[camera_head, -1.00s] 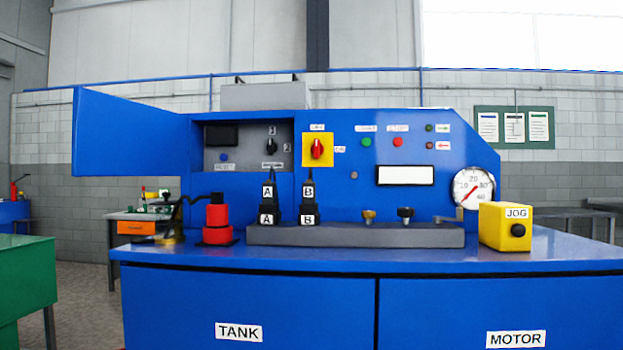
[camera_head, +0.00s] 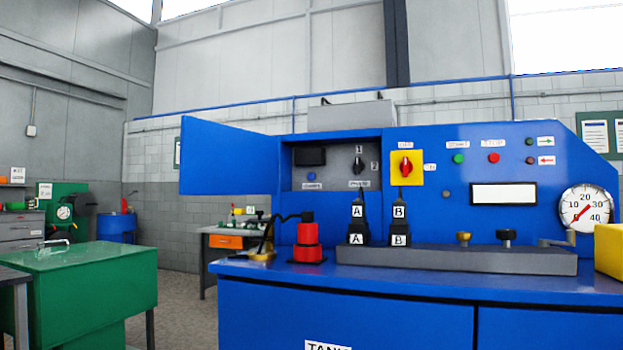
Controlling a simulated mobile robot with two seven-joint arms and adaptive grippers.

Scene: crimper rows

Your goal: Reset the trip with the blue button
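The blue button (camera_head: 311,176) is small and round. It sits low on the left of a grey panel (camera_head: 335,168) set into the blue machine (camera_head: 450,160). A label is below the button. The panel's blue door (camera_head: 230,158) stands open, swung out to the left. A dark display (camera_head: 310,156) is above the button, and a black selector knob (camera_head: 358,164) is to its right. Neither of my grippers shows in the head view.
A red cylinder (camera_head: 308,242), two black levers marked A and B (camera_head: 398,222) and a grey block (camera_head: 450,258) stand on the machine's ledge. A green table (camera_head: 90,285) is at the left. Grey floor (camera_head: 185,310) lies between the table and machine.

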